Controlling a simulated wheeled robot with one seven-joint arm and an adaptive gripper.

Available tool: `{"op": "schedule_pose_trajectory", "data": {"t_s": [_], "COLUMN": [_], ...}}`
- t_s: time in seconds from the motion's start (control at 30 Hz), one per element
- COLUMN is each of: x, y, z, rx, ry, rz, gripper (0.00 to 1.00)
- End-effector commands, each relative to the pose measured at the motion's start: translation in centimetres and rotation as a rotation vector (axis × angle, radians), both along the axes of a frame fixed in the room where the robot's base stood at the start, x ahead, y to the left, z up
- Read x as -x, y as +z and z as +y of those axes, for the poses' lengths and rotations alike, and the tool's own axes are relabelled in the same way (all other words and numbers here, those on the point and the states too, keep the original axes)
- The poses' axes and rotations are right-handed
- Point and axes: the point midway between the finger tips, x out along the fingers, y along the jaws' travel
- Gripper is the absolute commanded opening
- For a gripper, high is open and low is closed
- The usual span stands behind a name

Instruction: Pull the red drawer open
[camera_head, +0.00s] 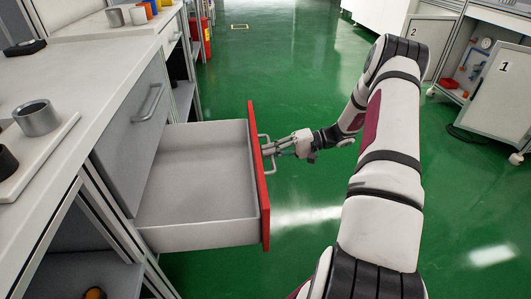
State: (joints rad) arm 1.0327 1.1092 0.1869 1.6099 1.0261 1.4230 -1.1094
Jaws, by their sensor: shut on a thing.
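The red drawer (258,190) stands well out from the cabinet on the left. Its red front faces right, and its grey inside (190,165) shows empty. A metal bar handle (264,150) is on the red front. My gripper (270,149) is at that handle, shut on it, with my arm reaching in from the right. The fingertips are small in this view, and the handle's far side is partly hidden by them.
A closed grey drawer (130,135) with its own handle is beside the open one. The white worktop (65,90) above holds a metal cup (37,117). A red extinguisher (205,38) stands far back. Green floor (270,85) is clear beyond the drawer. Cabinets marked 1 (495,95) and 2 (425,45) are at right.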

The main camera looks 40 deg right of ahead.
Motion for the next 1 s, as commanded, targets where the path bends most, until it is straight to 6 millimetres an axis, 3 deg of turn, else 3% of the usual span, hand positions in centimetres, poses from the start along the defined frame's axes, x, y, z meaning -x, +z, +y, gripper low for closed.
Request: {"op": "schedule_pose_trajectory", "data": {"t_s": [0.2, 0.23, 0.3, 0.67, 0.83, 1.0], "x": [0.0, 0.0, 0.0, 0.1, 1.0, 2.7], "y": [-0.1, -0.1, -0.1, 0.0, 0.4, 1.1], "z": [0.0, 0.0, 0.0, -0.2, -1.9, -5.0], "rx": [0.001, 0.001, 0.001, 0.001, 0.002, 0.003], "ry": [-0.001, -0.001, -0.001, -0.002, -0.004, -0.006], "rz": [0.002, 0.002, 0.002, 0.0, 0.0, 0.0], "gripper": [0.0, 0.15, 0.3, 0.3, 0.3, 0.3]}}
